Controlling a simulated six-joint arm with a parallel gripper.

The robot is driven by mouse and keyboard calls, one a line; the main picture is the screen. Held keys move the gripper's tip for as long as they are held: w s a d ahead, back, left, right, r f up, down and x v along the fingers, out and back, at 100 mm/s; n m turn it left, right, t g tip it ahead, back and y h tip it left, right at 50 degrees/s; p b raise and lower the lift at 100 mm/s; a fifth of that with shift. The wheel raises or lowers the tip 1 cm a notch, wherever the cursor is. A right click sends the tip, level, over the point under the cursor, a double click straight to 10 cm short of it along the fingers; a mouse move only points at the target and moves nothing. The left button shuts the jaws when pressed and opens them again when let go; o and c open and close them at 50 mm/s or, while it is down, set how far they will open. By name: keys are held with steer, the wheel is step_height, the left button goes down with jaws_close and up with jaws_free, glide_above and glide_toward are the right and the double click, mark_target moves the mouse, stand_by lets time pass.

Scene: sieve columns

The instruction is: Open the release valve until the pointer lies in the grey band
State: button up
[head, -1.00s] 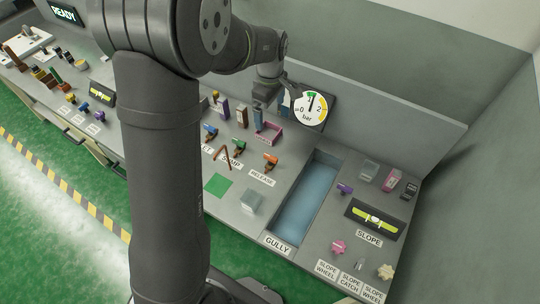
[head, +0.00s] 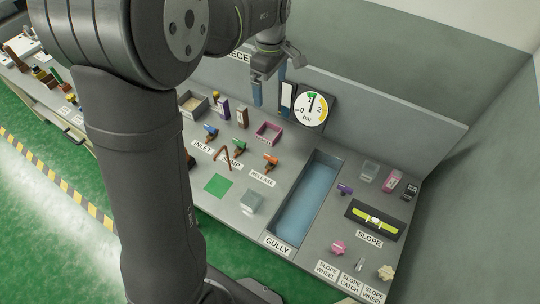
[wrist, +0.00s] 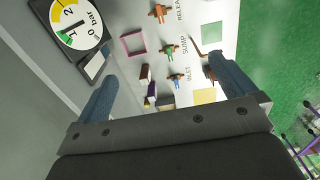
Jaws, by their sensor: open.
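The release valve (head: 271,161) has an orange handle and stands behind its RELEASE label (head: 262,178). It also shows at the top of the wrist view (wrist: 159,12). The round white gauge (head: 310,108), marked in bar, is on a dark panel at the back. Its dark pointer stands nearly upright, near the green mark; yellow lies to the right. I cannot make out a grey band. The gauge also shows in the wrist view (wrist: 75,27). My gripper (head: 269,101) is open and empty, raised left of the gauge and apart from the valve. Its blue fingers (wrist: 165,90) are wide apart.
The green-handled sump valve (head: 239,148) and blue-handled inlet valve (head: 211,132) stand left of the release valve. A pink open tray (head: 268,131) lies behind. A clear block (head: 251,201) is in front. The sunken gully (head: 308,205) lies to the right.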

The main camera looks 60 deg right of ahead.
steer(key=shift+r, duration=0.35)
steer(key=c, duration=0.6)
steer(key=shift+f, duration=0.1)
steer(key=m, duration=1.8)
glide_toward(271, 157)
step_height(271, 157, down, 8)
steer(key=shift+f, duration=0.2)
